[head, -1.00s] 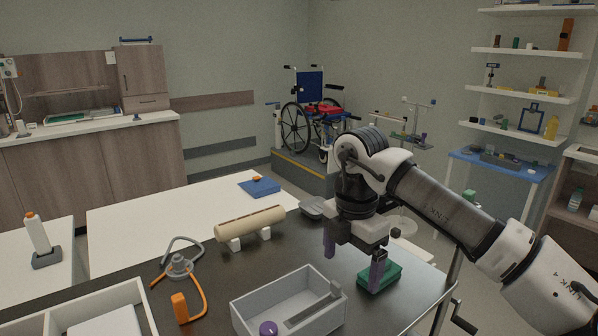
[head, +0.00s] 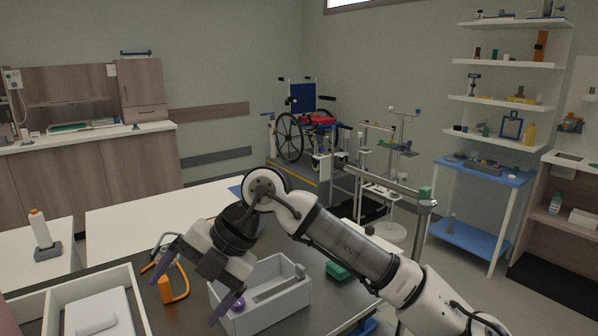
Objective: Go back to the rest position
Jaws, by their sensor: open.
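My gripper (head: 190,293) is in the head view at the lower left of centre. Its two purple fingers are spread wide, with nothing seen between them. It hangs tilted over the dark table (head: 185,323), in front of the left end of a grey open bin (head: 258,317). My arm reaches in from the lower right and hides part of the table's middle.
An orange curved tube (head: 166,289) lies just behind the gripper. A green box (head: 338,271) sits right of the bin. A white divided tray (head: 62,296) fills the lower left. A metal post with a rail (head: 424,215) stands right of the table.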

